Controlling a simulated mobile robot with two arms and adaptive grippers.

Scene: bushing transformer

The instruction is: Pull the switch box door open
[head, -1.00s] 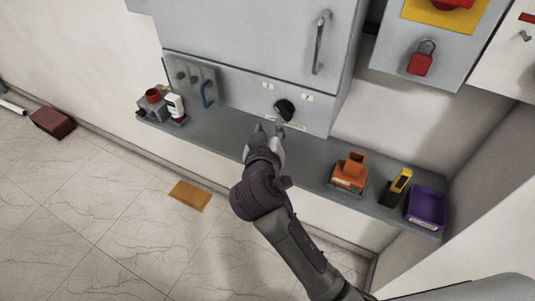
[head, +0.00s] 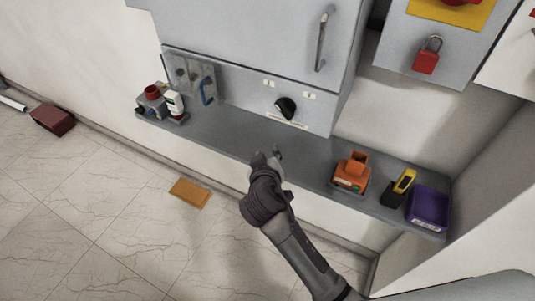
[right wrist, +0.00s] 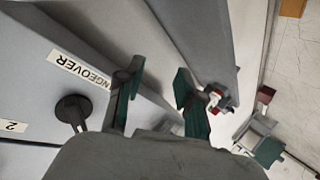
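The grey switch box (head: 255,35) hangs on the wall, its large door shut, with a metal bar handle (head: 321,40) upright near the door's right edge. Below the door is a black rotary knob (head: 286,107); it also shows in the right wrist view (right wrist: 72,109), beside a label ending in "NGEOVER". A small grey panel with a blue handle (head: 208,91) sits at the lower left. My right gripper (head: 267,155) is open and empty in front of the shelf, below the knob and apart from it; its parted fingers show in the right wrist view (right wrist: 157,98). My left gripper is not seen.
A grey shelf (head: 235,133) runs under the box. It bears an orange block (head: 351,172), a black and yellow tool (head: 399,187), a purple bin (head: 429,208) and small devices (head: 165,103). A red padlock (head: 427,56) hangs on the right cabinet.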

